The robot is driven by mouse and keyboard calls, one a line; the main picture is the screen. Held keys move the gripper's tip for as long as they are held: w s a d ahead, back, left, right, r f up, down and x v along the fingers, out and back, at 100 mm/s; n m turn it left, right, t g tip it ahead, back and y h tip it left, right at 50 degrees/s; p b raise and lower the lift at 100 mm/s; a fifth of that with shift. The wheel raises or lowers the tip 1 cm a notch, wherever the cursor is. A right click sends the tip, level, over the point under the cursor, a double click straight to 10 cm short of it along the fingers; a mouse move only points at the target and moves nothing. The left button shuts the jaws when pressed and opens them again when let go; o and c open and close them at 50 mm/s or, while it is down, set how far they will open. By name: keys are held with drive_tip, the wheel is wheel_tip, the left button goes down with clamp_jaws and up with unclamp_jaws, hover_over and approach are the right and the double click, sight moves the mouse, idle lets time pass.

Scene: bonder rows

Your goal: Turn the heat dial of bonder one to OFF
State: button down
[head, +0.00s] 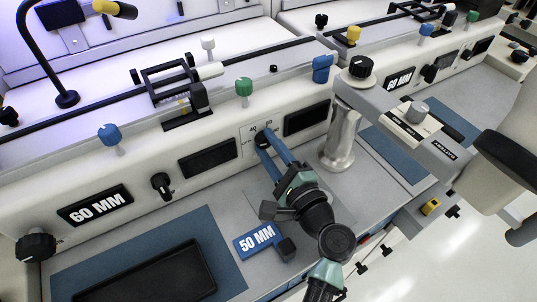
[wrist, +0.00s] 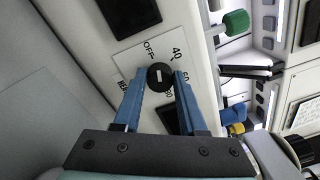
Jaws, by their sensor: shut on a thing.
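The heat dial (wrist: 160,76) is a small round black knob on a white scale plate (wrist: 126,58) printed with OFF, 40 and higher numbers. A short pale mark shows on its face; I cannot tell which number it points to. My gripper (wrist: 161,78) has its two blue fingers shut on the dial, one on each side. In the head view my gripper (head: 263,143) reaches the white front panel of the near bonder (head: 222,133), and the fingers hide much of the dial. The plate's 40 shows just above the fingertips.
Dark display windows (head: 207,158) flank the dial. A black knob (head: 161,185) and a 60 MM sign (head: 95,206) are to the left. A silver post (head: 339,150) stands close on the right.

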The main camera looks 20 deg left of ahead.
drive_tip(key=shift+f+n+b, duration=0.2)
drive_tip(key=shift+n+b, duration=0.95)
drive_tip(key=shift+n, duration=0.25)
drive_tip(key=shift+r, duration=0.1)
drive_tip(key=shift+c, duration=2.3)
unclamp_jaws()
drive_tip(key=v, duration=1.3)
drive_tip(key=shift+b, duration=0.35)
